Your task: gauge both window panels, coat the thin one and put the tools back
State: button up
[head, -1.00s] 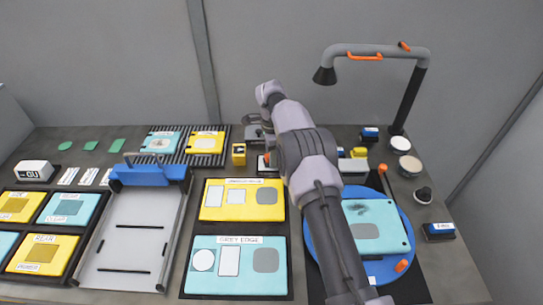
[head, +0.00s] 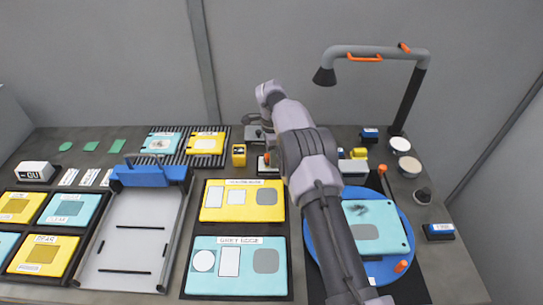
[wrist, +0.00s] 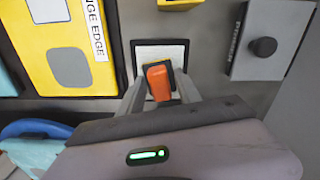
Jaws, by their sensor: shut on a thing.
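My gripper (wrist: 160,88) is shut on an orange-handled tool (wrist: 158,80), over a white square pad (wrist: 150,50) in a dark frame; whether the tool touches the pad I cannot tell. In the head view my arm hides most of the gripper. A teal panel with a dark smudge and a grey window (head: 378,228) lies on the blue turntable (head: 313,238), partly behind my arm. A yellow panel (head: 242,214) and a larger teal panel marked GREY EDGE (head: 237,285) lie left of it. The yellow one's label, ending in EDGE, shows in the wrist view (wrist: 95,30).
A grey box with a black knob (wrist: 262,47) stands right of the pad. A lamp on a bent post (head: 410,95) rises at the back right. An open tray with a blue clamp bar (head: 150,177) lies left. Small panels (head: 206,143) sit on a striped rack behind.

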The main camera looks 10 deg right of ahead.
notch_tip(320, 180, up, 7)
jog(key=p, duration=0.4)
jog(key=shift+f, duration=0.3)
jog(key=shift+f, duration=0.1)
